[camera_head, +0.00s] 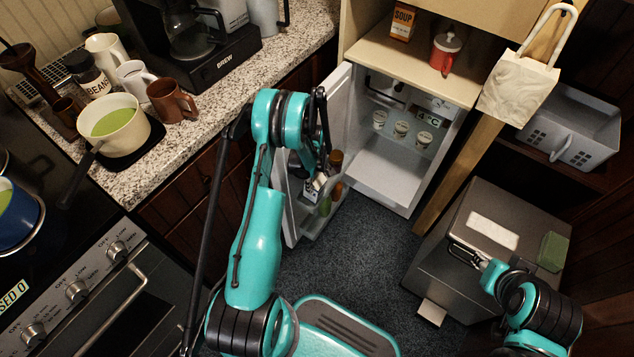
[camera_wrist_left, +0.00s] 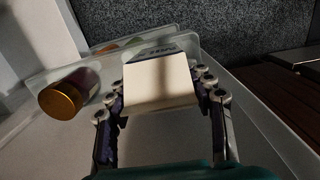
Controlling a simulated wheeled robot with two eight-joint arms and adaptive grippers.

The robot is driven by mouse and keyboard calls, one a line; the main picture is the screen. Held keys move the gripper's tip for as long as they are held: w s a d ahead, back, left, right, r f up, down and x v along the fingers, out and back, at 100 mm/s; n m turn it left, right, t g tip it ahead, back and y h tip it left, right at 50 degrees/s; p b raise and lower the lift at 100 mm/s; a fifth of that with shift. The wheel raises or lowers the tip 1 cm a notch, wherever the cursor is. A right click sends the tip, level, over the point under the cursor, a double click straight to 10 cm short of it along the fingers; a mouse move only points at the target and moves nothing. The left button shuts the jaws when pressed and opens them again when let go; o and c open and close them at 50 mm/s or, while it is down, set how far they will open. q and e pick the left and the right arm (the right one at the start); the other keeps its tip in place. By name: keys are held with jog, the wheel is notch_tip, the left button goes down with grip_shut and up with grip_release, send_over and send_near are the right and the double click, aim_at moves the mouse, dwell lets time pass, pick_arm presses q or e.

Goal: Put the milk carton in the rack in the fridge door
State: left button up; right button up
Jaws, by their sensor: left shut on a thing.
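My left gripper (camera_head: 318,178) reaches in at the fridge door (camera_head: 338,110), which stands open. In the left wrist view the left gripper (camera_wrist_left: 160,98) is shut on the pale, boxy milk carton (camera_wrist_left: 158,78), with a finger on each side. The carton is at the door rack (camera_wrist_left: 44,72), with a clear wall behind it; I cannot tell whether it rests on the rack floor. In the head view my arm and gripper mostly hide the carton. My right gripper (camera_head: 466,256) is over the grey box at the right; its opening is unclear.
A gold-capped jar (camera_wrist_left: 68,95) lies left of the carton in the rack; bottles (camera_head: 336,162) show there in the head view. The counter (camera_head: 190,130) is left of my arm, the grey box (camera_head: 480,265) right.

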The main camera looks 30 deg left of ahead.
pick_arm(q)
jog(key=o, duration=2.1)
jog(key=r, duration=0.7)
jog(key=shift+a+r, duration=0.2)
jog(key=shift+r, duration=0.1)
